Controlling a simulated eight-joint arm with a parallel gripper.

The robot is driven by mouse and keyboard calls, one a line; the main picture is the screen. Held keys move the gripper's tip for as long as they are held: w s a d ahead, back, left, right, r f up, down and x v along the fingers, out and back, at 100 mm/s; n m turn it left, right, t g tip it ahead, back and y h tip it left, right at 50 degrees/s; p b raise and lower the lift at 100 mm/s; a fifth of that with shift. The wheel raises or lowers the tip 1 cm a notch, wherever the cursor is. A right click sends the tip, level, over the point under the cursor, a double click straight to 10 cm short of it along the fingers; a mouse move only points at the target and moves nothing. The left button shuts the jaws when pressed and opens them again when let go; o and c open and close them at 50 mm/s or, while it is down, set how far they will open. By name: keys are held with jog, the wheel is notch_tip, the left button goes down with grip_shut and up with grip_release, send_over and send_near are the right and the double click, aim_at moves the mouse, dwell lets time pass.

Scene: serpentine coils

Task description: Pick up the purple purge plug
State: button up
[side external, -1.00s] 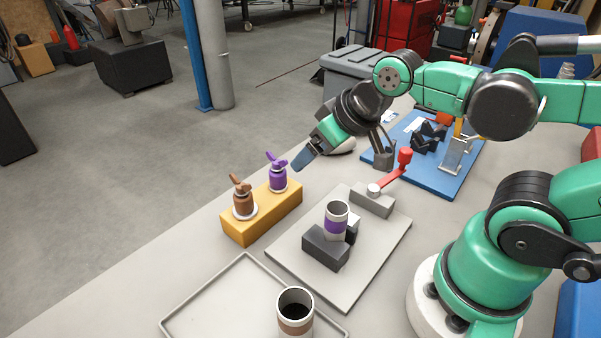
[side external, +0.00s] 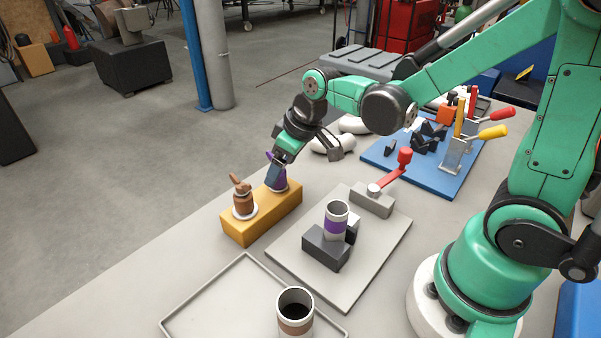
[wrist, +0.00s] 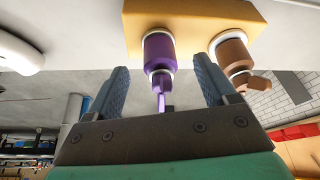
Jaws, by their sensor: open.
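The purple purge plug (side external: 280,184) stands on the right end of a yellow block (side external: 246,229), partly hidden behind my gripper (side external: 275,174) in the side view. In the wrist view the purple plug (wrist: 159,58) shows between my two open fingers (wrist: 161,88), with its thin handle pointing toward the palm. Gaps show on both sides of it, and the fingers do not appear to touch it. A brown plug (side external: 242,200) stands on the same block to its left; in the wrist view this plug (wrist: 234,56) is just beyond the right finger.
A purple-banded cup (side external: 336,221) sits in a dark holder on a grey plate (side external: 375,247). A red-handled clamp (side external: 400,165) stands at the plate's back. A brown-banded cup (side external: 295,318) stands on a tray in front. A blue board with fixtures (side external: 440,176) lies behind.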

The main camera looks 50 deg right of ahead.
jog(key=shift+x, duration=0.95)
grip_shut()
